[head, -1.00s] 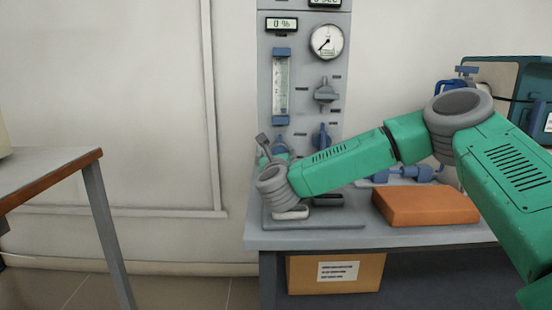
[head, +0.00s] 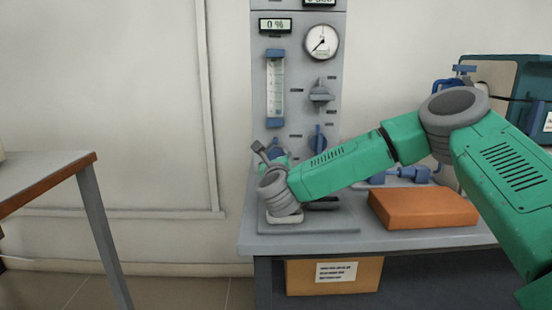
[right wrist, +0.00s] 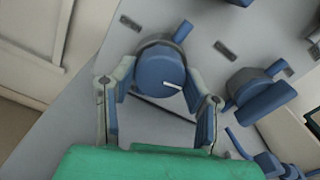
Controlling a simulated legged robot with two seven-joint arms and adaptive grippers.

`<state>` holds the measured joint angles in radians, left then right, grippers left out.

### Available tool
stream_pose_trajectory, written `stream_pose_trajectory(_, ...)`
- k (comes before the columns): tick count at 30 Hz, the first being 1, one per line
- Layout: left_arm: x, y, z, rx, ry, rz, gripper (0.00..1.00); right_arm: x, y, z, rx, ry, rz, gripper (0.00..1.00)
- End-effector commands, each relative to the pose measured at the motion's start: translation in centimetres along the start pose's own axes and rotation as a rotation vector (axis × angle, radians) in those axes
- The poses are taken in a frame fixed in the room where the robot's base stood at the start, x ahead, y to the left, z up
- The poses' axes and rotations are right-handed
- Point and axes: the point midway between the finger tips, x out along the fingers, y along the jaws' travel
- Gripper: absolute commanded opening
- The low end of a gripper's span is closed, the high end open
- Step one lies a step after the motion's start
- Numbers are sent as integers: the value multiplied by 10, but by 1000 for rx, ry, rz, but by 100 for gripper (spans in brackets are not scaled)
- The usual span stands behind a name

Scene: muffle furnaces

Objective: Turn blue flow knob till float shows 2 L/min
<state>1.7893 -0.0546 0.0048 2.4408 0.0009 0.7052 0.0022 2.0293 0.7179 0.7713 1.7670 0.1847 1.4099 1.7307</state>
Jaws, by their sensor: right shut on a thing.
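A blue round knob (right wrist: 158,72) with a white pointer line sits on the grey panel in the right wrist view. My right gripper (right wrist: 160,88) has a finger on each side of it and is shut on it. In the head view my right wrist and arm hide this knob, and the gripper's fingers are mostly hidden. The flowmeter (head: 275,88), a clear scaled tube with blue end caps, stands upright on the panel. Its float is too small to make out. My left gripper is not in view.
The panel also has a display reading 0 % (head: 275,25), a round gauge (head: 321,42), a grey knob (head: 320,95) and a blue valve handle (head: 317,138). An orange block (head: 422,207) lies on the grey bench (head: 400,240). A side table (head: 45,175) stands left.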

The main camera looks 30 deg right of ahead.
Motion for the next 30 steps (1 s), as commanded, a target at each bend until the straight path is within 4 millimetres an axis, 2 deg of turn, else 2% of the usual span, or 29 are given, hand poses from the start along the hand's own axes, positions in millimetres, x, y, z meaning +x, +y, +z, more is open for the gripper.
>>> stream_pose_trajectory(21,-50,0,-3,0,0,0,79,-2,5,5,-659,-5,3,12)
stream_pose_trajectory(30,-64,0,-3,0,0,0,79,-2,8,3,-857,-7,7,12)
